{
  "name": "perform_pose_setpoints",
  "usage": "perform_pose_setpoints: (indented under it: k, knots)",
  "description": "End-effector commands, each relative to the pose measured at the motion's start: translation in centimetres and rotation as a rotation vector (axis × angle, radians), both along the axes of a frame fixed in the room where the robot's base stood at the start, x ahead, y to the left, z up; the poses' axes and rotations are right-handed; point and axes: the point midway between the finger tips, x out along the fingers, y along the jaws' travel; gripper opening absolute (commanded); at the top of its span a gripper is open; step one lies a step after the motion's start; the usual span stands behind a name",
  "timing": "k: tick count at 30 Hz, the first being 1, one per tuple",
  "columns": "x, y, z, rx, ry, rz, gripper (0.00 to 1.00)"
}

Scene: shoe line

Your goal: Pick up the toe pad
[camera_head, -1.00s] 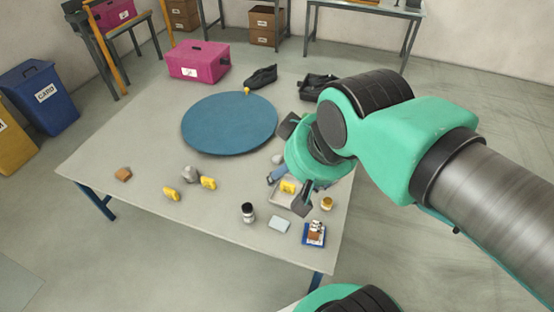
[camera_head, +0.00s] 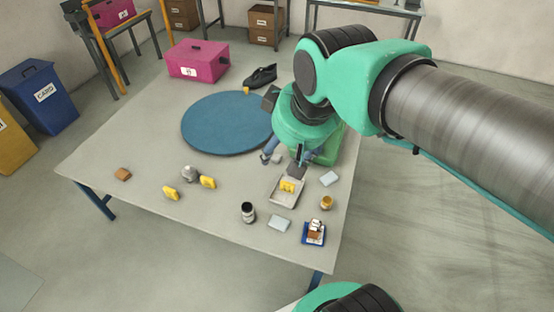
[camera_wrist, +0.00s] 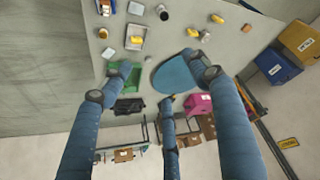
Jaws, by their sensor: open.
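No piece is marked as the toe pad, and I cannot tell which it is. A yellow piece (camera_head: 288,186) lies in a pale tray (camera_head: 273,199); two more yellow pieces, a left one (camera_head: 171,193) and a right one (camera_head: 208,182), are on the table. Flat pale pads also lie there, one near the front (camera_head: 279,223) and one right of the tray (camera_head: 329,178). My gripper (camera_head: 287,160) is above the table behind the tray, its fingers spread and empty. In the wrist view its fingers (camera_wrist: 158,76) are wide apart, with the tray (camera_wrist: 128,45) beyond them.
A blue disc (camera_head: 222,125) lies left of my gripper. A green crate (camera_head: 331,147) is partly hidden behind it. A dark jar (camera_head: 248,212), yellow jar (camera_head: 326,202) and blue tray (camera_head: 305,240) stand near the front.

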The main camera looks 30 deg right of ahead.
Motion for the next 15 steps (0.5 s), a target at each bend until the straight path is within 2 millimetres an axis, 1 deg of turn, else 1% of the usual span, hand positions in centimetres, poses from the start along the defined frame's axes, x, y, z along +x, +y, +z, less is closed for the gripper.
perform_pose_setpoints:
  k: [1, 8, 15]
  knots:
    - [1.2, -0.2, 0.2, -0.014, 0.011, 0.024, 0.61]
    - [6.5, -1.1, 0.7, -0.086, 0.049, 0.168, 0.61]
    - [12.2, -2.4, 0.4, -0.155, 0.088, 0.319, 0.61]
